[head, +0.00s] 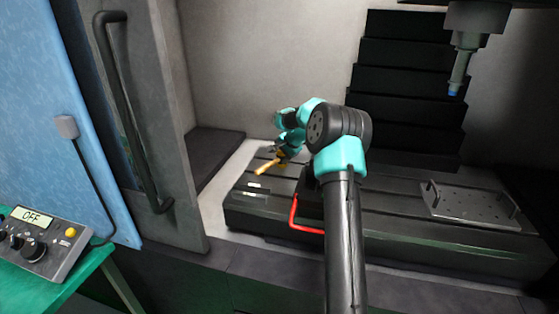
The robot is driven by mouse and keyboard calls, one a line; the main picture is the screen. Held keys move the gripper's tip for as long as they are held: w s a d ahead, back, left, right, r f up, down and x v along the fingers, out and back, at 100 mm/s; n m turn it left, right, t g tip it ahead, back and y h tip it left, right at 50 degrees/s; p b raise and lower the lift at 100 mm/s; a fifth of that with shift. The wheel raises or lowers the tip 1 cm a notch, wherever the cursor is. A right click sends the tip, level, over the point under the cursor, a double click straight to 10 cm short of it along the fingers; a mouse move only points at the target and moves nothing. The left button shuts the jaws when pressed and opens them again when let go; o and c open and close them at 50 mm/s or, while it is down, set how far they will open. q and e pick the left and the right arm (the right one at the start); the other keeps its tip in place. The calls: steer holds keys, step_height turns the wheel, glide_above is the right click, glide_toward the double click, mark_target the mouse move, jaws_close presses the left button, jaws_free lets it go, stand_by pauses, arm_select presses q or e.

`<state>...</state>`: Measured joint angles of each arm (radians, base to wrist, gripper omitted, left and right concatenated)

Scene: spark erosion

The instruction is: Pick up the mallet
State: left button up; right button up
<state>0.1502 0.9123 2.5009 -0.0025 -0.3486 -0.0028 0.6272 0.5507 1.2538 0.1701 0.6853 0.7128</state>
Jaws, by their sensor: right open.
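A yellow-brown piece (266,167), which looks like part of the mallet, lies at the left part of the dark slotted machine table (385,205). My right arm reaches in from the bottom middle and bends left. My right gripper (279,154) is small in view, open, close above or beside the yellow-brown piece. I cannot tell whether they touch. The rest of the mallet is hidden or too small to make out. My left gripper is not in view.
A red handle (294,215) on a dark object stands near the table's front edge. A grey perforated plate (470,207) lies on the right. A tool head (460,72) hangs upper right. The door handle (130,110) and control box (38,240) are left.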

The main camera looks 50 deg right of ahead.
mark_target(276, 160)
steer(key=shift+x, duration=2.55)
steer(key=shift+c, duration=0.3)
jaws_close()
